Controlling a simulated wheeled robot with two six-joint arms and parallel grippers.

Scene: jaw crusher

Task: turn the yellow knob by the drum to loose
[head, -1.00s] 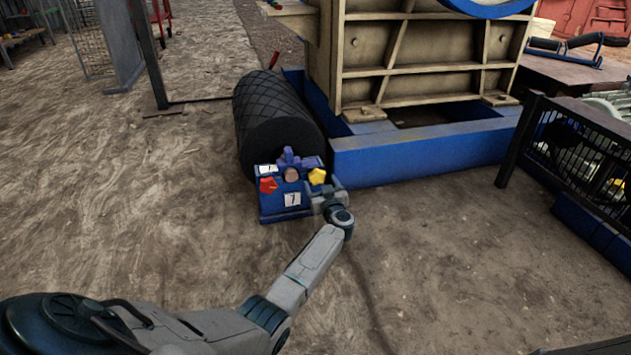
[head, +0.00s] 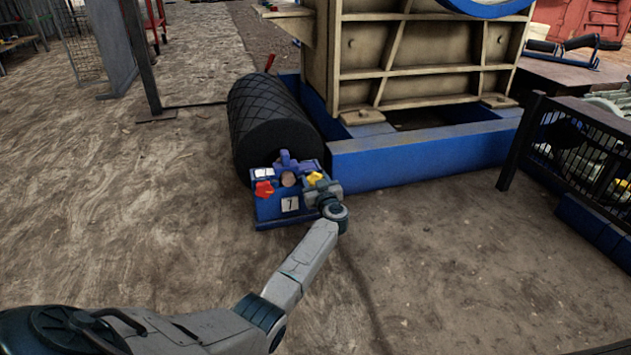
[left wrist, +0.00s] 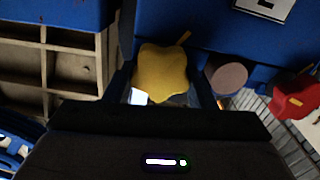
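The yellow knob (head: 314,178) is on the blue box (head: 272,211) at the end of the black drum (head: 270,125). In the left wrist view the lobed yellow knob (left wrist: 162,72) lies between the two dark fingers of my left gripper (left wrist: 163,92). The fingers stand apart on either side of it, and a gap shows on each side, so the gripper looks open around the knob. In the head view my left gripper (head: 324,187) is at the right side of the box and partly covers the knob. My right gripper is not in view.
The blue crusher frame (head: 420,160) stands right behind. A black mesh guard (head: 575,150) is at right. Ground in front is clear.

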